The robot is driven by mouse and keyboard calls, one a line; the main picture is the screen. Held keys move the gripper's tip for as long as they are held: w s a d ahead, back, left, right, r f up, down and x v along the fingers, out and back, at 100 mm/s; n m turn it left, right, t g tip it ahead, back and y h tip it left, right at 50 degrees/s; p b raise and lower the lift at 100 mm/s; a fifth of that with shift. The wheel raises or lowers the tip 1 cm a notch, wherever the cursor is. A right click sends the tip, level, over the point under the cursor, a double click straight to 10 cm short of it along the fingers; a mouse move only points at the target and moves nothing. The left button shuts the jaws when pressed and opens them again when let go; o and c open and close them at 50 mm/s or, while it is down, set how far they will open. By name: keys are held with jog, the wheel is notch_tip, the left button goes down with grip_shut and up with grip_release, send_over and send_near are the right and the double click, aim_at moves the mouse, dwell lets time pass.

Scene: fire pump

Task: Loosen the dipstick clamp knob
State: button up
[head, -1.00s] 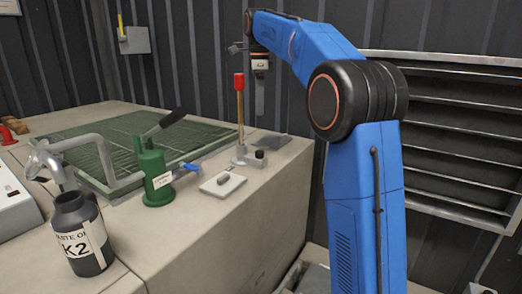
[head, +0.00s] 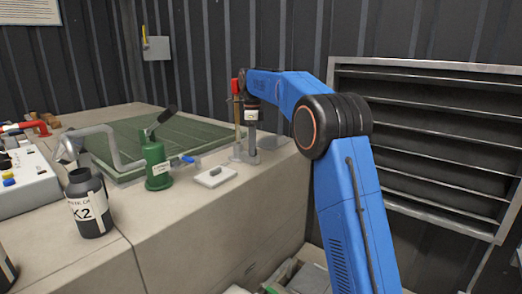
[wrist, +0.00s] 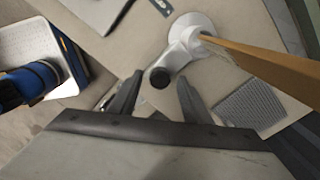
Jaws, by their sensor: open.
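The dipstick (head: 237,112) stands upright with a red top, and its wooden-looking shaft also shows in the wrist view (wrist: 265,68). It rises from a pale clamp (wrist: 180,55) with a round white collar. The black clamp knob (wrist: 160,78) sits at the near end of the clamp arm. My gripper (wrist: 160,80) is open and empty, its two dark fingertips on either side of the knob in the picture. Their height above it is unclear. In the head view my gripper (head: 252,152) points down just right of the dipstick and hides the knob.
A green pump (head: 155,168) with a blue lever and a white plate (head: 215,177) stand left of the dipstick. A black K2 bottle (head: 88,210) is farther left. A ribbed grey pad (wrist: 258,105) lies right of the clamp. A louvred vent (head: 440,130) is at right.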

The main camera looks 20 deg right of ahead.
jog(key=shift+f, duration=0.5)
jog(key=c, duration=1)
jog(key=shift+c, duration=0.2)
